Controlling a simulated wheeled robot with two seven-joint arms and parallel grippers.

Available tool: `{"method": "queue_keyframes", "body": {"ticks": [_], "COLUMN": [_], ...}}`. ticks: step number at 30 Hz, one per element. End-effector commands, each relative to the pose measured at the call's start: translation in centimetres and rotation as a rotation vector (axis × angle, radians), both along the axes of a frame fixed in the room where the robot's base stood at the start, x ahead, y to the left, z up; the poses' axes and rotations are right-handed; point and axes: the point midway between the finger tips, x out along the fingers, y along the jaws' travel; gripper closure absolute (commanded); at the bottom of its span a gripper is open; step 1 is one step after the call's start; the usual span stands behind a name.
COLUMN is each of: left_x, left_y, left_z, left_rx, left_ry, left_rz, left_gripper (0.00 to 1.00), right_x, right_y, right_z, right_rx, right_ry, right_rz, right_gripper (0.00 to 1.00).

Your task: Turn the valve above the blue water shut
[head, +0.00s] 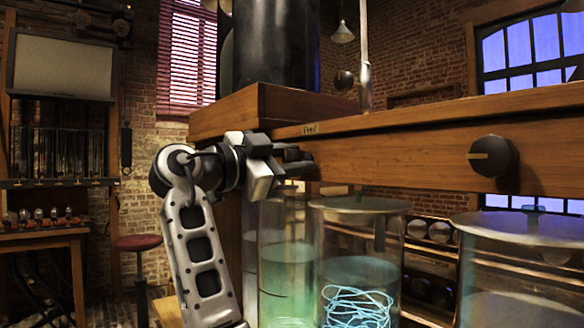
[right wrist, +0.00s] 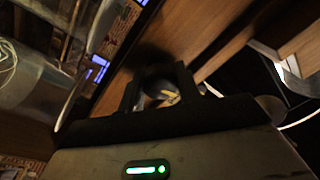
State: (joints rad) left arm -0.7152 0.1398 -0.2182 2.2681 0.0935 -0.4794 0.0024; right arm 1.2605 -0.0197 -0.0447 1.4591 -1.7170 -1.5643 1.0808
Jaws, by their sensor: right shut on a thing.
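My right gripper (head: 300,162) is at the left part of the wooden beam's front face, above the left jar. In the right wrist view, its dark fingers (right wrist: 160,88) close around a round dark knob with a pale yellow pointer (right wrist: 168,97), the valve. In the head view the gripper hides this valve. Below, the left glass jar (head: 287,262) holds green-teal water. The middle jar (head: 360,262) holds pale blue-teal water with a tangled light-blue coil. My left gripper is not in view.
A second black knob with a yellow pointer (head: 492,156) sits on the beam (head: 420,158) to the right. Another glass jar (head: 520,270) stands at the right. A large black cylinder (head: 275,45) stands on the wooden top. A red stool (head: 138,242) is at the left.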

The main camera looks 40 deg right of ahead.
Motion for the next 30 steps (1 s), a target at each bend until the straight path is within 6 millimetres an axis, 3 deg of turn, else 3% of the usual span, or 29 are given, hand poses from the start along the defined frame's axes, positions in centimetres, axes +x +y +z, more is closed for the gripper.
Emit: {"method": "queue_keyframes", "body": {"ticks": [10,25,26,27,28,30], "left_x": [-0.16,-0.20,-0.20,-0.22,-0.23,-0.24], "left_y": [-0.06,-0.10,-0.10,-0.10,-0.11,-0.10], "left_z": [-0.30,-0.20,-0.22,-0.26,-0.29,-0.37], "left_rx": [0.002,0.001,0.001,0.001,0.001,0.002], "left_ry": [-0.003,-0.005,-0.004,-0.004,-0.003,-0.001], "left_rz": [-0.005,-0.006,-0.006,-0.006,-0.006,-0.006], "left_gripper": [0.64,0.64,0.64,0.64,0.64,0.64], "right_x": [0.01,0.00,0.00,0.00,0.00,-0.01], "right_y": [0.05,0.05,0.05,0.05,0.05,0.04], "right_z": [-0.01,0.05,0.05,0.05,0.05,0.05], "right_rx": [-0.015,-0.017,-0.017,-0.017,-0.016,-0.016], "right_ry": [-0.121,-0.136,-0.137,-0.136,-0.137,-0.137], "right_rz": [0.001,0.002,0.002,0.002,0.001,0.001], "right_gripper": [0.89,0.89,0.60,0.49,0.45,0.45]}}
